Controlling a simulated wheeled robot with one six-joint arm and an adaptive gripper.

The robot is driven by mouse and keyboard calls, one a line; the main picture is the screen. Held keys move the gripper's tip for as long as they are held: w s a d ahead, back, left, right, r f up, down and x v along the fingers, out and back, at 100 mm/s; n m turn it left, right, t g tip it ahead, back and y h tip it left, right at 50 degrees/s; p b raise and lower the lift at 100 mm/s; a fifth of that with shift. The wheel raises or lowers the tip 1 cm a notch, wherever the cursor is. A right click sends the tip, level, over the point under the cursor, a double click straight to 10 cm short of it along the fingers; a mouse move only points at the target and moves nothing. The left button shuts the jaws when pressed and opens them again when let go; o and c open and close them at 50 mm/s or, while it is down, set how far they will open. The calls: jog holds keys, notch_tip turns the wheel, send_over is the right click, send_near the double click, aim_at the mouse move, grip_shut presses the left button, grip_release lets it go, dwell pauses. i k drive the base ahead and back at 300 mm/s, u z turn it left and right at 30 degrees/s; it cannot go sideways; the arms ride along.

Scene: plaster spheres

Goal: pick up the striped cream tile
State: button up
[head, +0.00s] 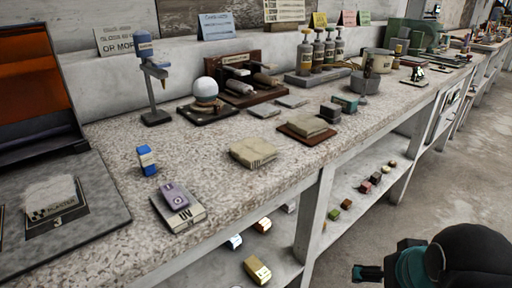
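A cream tile-like block (253,152) lies flat on the speckled bench top, near its front edge; faint dark marks, possibly stripes, show on its front side. Another cream-grey block (307,127) rests on a brown board farther back to the right. Two thin pale tiles, one nearer (264,112) and one farther (292,101), lie behind them; I cannot make out stripes on these. My gripper (366,273) is at the bottom right, in front of the bench and away from all the tiles. Its fingers are too small and dark to tell whether they are open.
A purple block on a pale labelled block (180,210) and a blue-white block (147,160) stand to the left. A white sphere (205,88), bottles (305,55) and a blue-topped stand (150,80) are behind. A lower shelf (335,225) holds several small blocks. Floor is clear at right.

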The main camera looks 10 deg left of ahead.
aim_at(252, 151)
jog(key=u, duration=0.95)
